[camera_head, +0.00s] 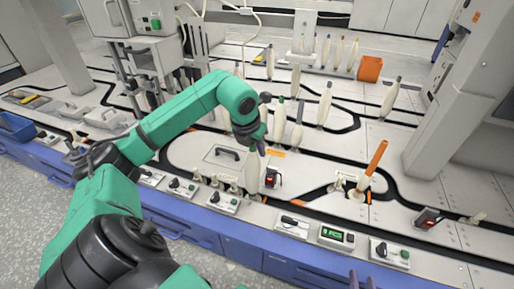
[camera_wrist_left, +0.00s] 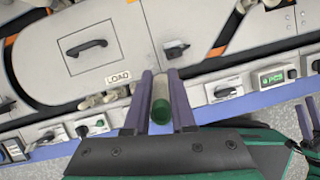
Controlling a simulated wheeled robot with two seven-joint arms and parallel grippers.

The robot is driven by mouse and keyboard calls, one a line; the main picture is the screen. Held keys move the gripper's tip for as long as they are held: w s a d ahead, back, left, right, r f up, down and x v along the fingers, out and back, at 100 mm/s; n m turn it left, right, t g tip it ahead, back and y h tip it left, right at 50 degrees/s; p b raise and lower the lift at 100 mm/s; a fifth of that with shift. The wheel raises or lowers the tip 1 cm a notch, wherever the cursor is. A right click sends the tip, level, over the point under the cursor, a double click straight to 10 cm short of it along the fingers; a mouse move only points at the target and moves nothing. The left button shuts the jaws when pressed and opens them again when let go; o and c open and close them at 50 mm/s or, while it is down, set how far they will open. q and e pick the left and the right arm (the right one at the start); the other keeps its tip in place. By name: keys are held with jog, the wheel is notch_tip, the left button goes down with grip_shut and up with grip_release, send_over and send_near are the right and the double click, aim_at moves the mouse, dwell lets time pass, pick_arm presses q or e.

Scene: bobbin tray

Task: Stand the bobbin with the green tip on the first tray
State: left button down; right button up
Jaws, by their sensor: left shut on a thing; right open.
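My left gripper (camera_head: 257,148) is shut on a pale bobbin (camera_head: 252,173) near the front of the worktop. In the left wrist view its green tip (camera_wrist_left: 160,112) shows between the two purple fingers (camera_wrist_left: 160,78). The bobbin hangs about upright; I cannot tell whether its foot touches anything. Other pale bobbins (camera_head: 325,104) stand further back, one with a greenish tip (camera_head: 279,119). A pale tray (camera_head: 312,71) at the back holds several bobbins with coloured tips. I cannot tell which tray is the first. My right gripper (camera_head: 362,282) shows only its fingertips at the bottom edge, apart.
An orange box (camera_head: 370,69) stands beside the back tray. An orange-handled tool (camera_head: 376,158) sticks up at the right. A small black device with a red light (camera_head: 271,178) stands close beside the held bobbin. A grey pillar (camera_head: 446,130) rises at the right.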

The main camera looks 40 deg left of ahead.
aim_at(253, 143)
pick_arm(q)
jog(key=shift+f, duration=0.15)
jog(key=c, duration=1)
grip_release()
jog(key=shift+p+v, duration=0.7)
jog(key=shift+v, duration=0.9)
jog(key=shift+p+v, duration=0.35)
jog(key=shift+v, duration=0.85)
jog(key=p+v, duration=0.1)
jog(key=v, duration=0.4)
jog(key=shift+r, duration=0.25)
